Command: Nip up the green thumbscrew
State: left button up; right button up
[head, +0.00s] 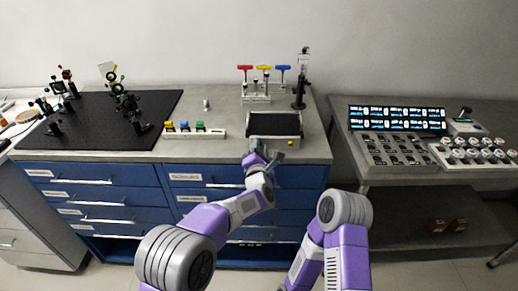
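The green thumbscrew cannot be singled out with certainty at this size. A green-topped piece (200,125) sits at the right of a row of blue, yellow and green pieces on a white strip on the bench. Small coloured knobs, some greenish, also show on the optical mounts (118,88) on the black breadboard. My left gripper (264,153) is at the bench's front edge, just before the dark tray (250,119) and right of the white strip. Its fingers are too small to read, and nothing is clearly seen in them. My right arm is folded at lower centre; its gripper is out of view.
The black breadboard (85,142) fills the bench's left side with several upright mounts. Red, yellow and blue T-handled tools (264,68) stand in a rack behind the tray, beside a dark post (300,90). A console with screens (397,119) stands on the right table. Bare bench surrounds the strip.

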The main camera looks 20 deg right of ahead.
pick_arm(q)
grip_shut()
